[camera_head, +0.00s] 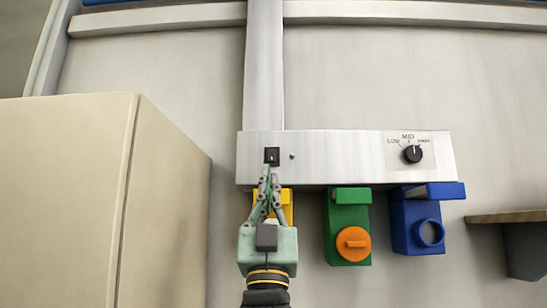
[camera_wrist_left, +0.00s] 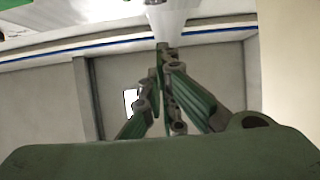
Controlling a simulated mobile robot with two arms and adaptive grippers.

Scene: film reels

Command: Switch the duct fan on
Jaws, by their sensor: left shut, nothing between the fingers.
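A pale panel (camera_head: 338,160) is fixed to the wall at the foot of a vertical duct (camera_head: 264,65). On its left part is a small black rocker switch (camera_head: 272,155), with a small greenish dot (camera_head: 292,156) to its right. My left gripper (camera_head: 267,172) is shut and empty. Its tips are just below the switch in the head view; I cannot tell whether they touch it. In the left wrist view my left gripper's fingers (camera_wrist_left: 163,55) are closed together, and the switch cannot be made out. My right gripper is in neither view.
A black knob (camera_head: 412,153) with a speed scale sits on the panel's right. Below hang a yellow unit (camera_head: 287,205), partly hidden by my gripper, a green unit (camera_head: 347,210) with an orange knob, and a blue unit (camera_head: 405,222). A beige cabinet (camera_head: 65,200) stands left, a shelf (camera_head: 510,216) right.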

